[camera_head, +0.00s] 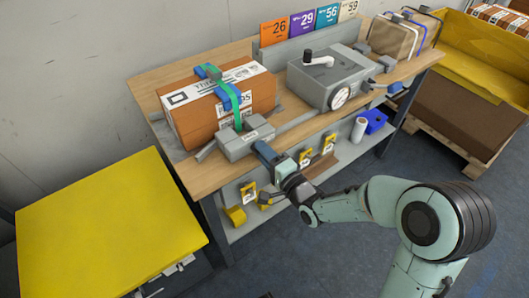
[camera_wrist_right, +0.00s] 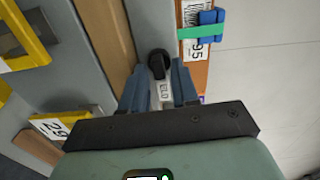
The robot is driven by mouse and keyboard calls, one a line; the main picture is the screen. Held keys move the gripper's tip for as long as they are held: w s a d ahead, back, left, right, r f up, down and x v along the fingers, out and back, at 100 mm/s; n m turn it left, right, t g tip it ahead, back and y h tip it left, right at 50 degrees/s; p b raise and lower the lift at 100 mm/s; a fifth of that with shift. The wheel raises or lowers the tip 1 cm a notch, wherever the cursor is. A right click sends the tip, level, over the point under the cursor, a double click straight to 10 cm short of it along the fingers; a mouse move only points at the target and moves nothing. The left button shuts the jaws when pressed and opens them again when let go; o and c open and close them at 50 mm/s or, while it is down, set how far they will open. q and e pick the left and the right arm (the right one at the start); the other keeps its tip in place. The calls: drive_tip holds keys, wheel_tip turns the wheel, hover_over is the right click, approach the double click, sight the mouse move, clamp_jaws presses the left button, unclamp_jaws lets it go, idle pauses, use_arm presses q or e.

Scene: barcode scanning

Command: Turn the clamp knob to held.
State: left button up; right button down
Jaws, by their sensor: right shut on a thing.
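The clamp (camera_head: 243,140) is a grey metal block at the front edge of the wooden bench, beside a brown carton (camera_head: 192,118) strapped with green tape. My right gripper (camera_head: 264,151) reaches its front side, and the fingers hide the knob in the head view. In the right wrist view, the black clamp knob (camera_wrist_right: 159,62) stands between the blue-grey fingertips of my right gripper (camera_wrist_right: 159,75), which is shut on it. A white label (camera_wrist_right: 165,92) below the knob is partly covered; its letters seem to end in "ELD". My left gripper is not in view.
A grey machine (camera_head: 328,78) with a black crank and a dial stands right of the carton. Numbered cards line the back. A yellow-topped table (camera_head: 108,225) is at left. Yellow tagged items and a blue bin (camera_head: 375,121) sit on the lower shelf.

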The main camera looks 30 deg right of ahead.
drive_tip(key=shift+m, duration=0.4)
drive_tip(key=c, duration=1.2)
unclamp_jaws()
drive_tip(key=shift+o, duration=0.2)
